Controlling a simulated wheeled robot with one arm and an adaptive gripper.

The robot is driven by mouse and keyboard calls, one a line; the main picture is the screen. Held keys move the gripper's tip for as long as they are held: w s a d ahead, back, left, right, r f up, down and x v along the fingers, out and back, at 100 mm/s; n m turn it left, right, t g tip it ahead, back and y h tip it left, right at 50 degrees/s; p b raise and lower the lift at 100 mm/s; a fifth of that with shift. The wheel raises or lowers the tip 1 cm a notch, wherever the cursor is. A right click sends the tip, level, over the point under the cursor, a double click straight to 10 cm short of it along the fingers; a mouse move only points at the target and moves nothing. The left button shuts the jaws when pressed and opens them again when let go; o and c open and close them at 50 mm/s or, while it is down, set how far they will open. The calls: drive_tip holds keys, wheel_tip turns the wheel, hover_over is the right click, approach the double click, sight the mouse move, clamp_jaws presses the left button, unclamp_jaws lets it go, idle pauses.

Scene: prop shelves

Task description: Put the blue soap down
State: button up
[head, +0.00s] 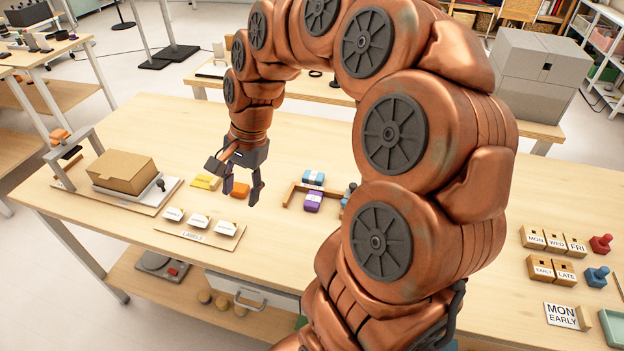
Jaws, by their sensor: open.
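The blue soap (313,177), a small block with a pale band, lies on the wooden table beside a low wooden corner frame (290,193). A purple banded soap (313,203) lies just in front of it. My gripper (241,198) points down to the left of both soaps, apart from them. Its jaws are open, and no soap shows held between them. An orange block (236,187) shows behind the fingers, and a yellow block (207,182) lies to their left. My arm hides the table to the right of the blue soap.
A cardboard box (122,171) sits on a device at the left. A labels board (196,238) with several cards lies at the front. Small day-marked blocks (554,241) and stamps stand far right. Bare table lies behind my gripper.

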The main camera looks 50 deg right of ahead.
drive_tip(key=w+d+f+m+t+b, duration=0.1)
drive_tip(key=w+d+f+m, duration=0.2)
drive_tip(key=d, duration=0.4)
drive_tip(key=w+d+f+m+t, duration=0.1)
drive_tip(key=w+d+m, duration=0.2)
drive_tip(key=d+m, duration=0.25)
drive_tip(key=m+b, duration=0.1)
drive_tip(key=m, duration=0.7)
approach(312, 174)
drive_tip(key=shift+s+a+f+t+h, duration=0.2)
drive_tip(key=shift+a+f+t+h, duration=0.15)
drive_tip(key=shift+f, duration=0.55)
drive_tip(key=shift+p+x, duration=0.6)
drive_tip(key=shift+x, duration=1)
drive_tip(key=p+x, duration=0.1)
drive_tip(key=x, duration=0.3)
drive_tip(key=shift+w+a, duration=0.15)
drive_tip(key=shift+a, duration=0.05)
drive_tip(key=shift+c, duration=0.2)
